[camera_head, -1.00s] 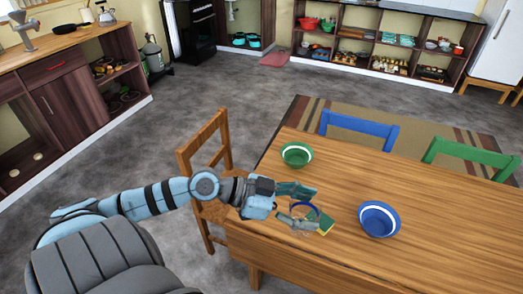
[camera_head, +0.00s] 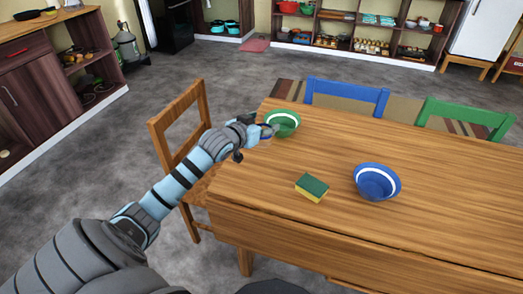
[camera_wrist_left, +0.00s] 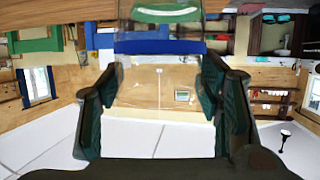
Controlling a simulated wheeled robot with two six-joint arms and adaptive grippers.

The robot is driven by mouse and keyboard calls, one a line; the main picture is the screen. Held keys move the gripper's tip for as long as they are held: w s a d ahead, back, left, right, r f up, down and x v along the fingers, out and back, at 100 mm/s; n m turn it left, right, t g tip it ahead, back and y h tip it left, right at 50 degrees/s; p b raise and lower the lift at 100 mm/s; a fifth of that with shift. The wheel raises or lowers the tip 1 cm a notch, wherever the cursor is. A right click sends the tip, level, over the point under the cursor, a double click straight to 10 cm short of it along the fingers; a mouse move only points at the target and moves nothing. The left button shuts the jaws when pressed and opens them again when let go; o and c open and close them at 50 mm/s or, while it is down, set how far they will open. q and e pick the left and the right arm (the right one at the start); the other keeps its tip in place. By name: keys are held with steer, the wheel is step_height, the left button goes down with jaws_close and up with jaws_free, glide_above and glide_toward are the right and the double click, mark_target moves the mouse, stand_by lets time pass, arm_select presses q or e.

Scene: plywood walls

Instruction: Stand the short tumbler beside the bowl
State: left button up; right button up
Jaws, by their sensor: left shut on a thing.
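The short tumbler is clear with a blue band. In the wrist view the tumbler (camera_wrist_left: 160,47) sits between the two dark finger pads of my left gripper (camera_wrist_left: 160,75), which is shut on it. In the head view my left gripper (camera_head: 261,132) holds the tumbler (camera_head: 266,133) at the table's far left, just left of and in front of the green bowl (camera_head: 284,126). Whether the tumbler touches the table is not clear. A blue bowl (camera_head: 377,184) with a white band stands farther right. The green bowl (camera_wrist_left: 167,12) also shows in the wrist view. My right gripper is not in view.
A green and yellow sponge (camera_head: 311,188) lies on the wooden table (camera_head: 440,200), left of the blue bowl. A wooden chair (camera_head: 178,125) stands at the table's left end, close to my arm. Blue (camera_head: 346,95) and green (camera_head: 467,115) chairs stand behind. The table between the bowls is clear.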

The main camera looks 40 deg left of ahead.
mark_target(262, 143)
arm_select(q)
step_height(262, 143, down, 8)
steer(key=shift+r+b, duration=0.15)
steer(key=shift+b, duration=0.9)
steer(key=o, duration=1.2)
steer(key=p+v, duration=0.5)
steer(key=v, duration=0.7)
steer(key=shift+p, duration=0.35)
